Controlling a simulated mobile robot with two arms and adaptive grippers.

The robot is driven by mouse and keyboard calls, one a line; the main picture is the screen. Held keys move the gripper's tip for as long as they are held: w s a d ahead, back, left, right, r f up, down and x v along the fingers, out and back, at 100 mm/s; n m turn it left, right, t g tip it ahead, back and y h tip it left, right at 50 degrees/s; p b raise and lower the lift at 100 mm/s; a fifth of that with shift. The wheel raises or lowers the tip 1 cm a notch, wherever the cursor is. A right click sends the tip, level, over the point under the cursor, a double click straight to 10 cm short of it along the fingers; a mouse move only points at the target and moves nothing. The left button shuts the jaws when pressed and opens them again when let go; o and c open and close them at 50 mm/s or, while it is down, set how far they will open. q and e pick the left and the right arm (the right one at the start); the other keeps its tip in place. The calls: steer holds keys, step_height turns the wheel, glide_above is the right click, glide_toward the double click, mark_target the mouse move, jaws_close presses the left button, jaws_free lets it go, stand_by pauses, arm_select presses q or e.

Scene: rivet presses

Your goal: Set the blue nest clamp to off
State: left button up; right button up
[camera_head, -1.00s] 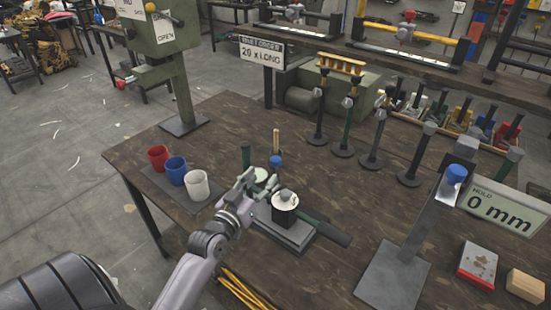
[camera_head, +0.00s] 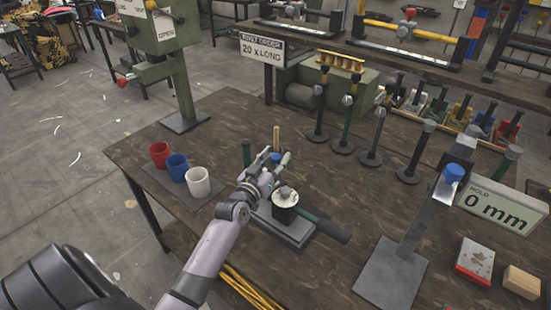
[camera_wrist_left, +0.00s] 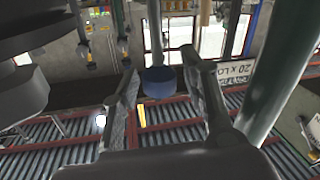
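The blue knob (camera_head: 276,156), which seems to be the nest clamp, stands at the far side of the small bench press (camera_head: 284,212). My left gripper (camera_head: 275,162) reaches in from the left, just behind the black block with the round white top. Its two fingers are spread around the knob. In the left wrist view the blue knob (camera_wrist_left: 158,83) sits between the open fingertips, with a gap on each side. Whether any finger touches it, and the clamp's setting, I cannot tell. The right gripper is out of view.
A green post (camera_head: 246,152) and a tan post (camera_head: 277,138) stand close to the knob. Red (camera_head: 159,155), blue (camera_head: 177,168) and white (camera_head: 198,183) cups stand left. Several dark stands line the back right. A tall press (camera_head: 385,275) stands right.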

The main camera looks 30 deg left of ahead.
arm_select(q)
jaws_close()
stand_by(0.6)
